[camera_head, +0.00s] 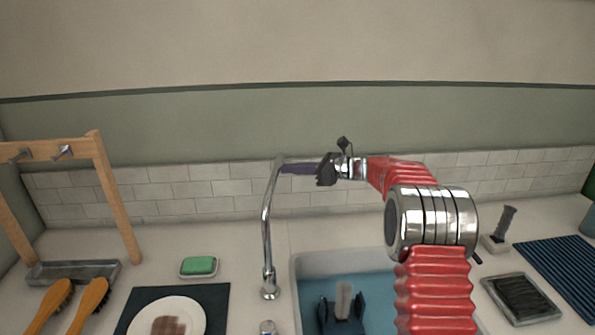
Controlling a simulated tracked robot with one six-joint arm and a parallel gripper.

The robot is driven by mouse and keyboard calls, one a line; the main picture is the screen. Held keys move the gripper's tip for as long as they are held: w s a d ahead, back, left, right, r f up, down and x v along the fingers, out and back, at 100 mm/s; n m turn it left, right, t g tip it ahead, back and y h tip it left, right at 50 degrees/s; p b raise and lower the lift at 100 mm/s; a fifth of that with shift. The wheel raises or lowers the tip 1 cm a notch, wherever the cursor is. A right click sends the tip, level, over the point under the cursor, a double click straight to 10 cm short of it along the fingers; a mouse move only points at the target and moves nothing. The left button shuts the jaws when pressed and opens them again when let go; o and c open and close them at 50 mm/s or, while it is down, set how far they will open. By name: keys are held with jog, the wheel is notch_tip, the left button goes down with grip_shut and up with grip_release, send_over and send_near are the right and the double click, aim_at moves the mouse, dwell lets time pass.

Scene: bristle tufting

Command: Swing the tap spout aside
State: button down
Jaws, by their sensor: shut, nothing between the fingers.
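The chrome tap (266,225) stands upright at the left rim of the sink. Its neck rises and bends at the top, level with my gripper, and the spout is mostly hidden or hard to make out there. My gripper (284,169) reaches in from the right with its dark purple fingers pointing left. The fingers are shut and empty, with their tips at the tap's upper bend. I cannot tell whether they touch it.
The sink (310,265) holds blue water and a dark blue object (342,320). At left are a wooden rack (115,195), brushes (92,300), green soap (199,265) and a plate (190,315). At right are a dark tray (522,298) and a striped blue mat (565,270).

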dwell(0.5)
jog(key=s+d+r, duration=0.2)
jog(key=d, duration=1.1)
jog(key=shift+s+d+r, duration=0.15)
jog(key=shift+d+r, duration=0.1)
jog(key=shift+r, duration=0.05)
jog(key=shift+a, duration=0.1)
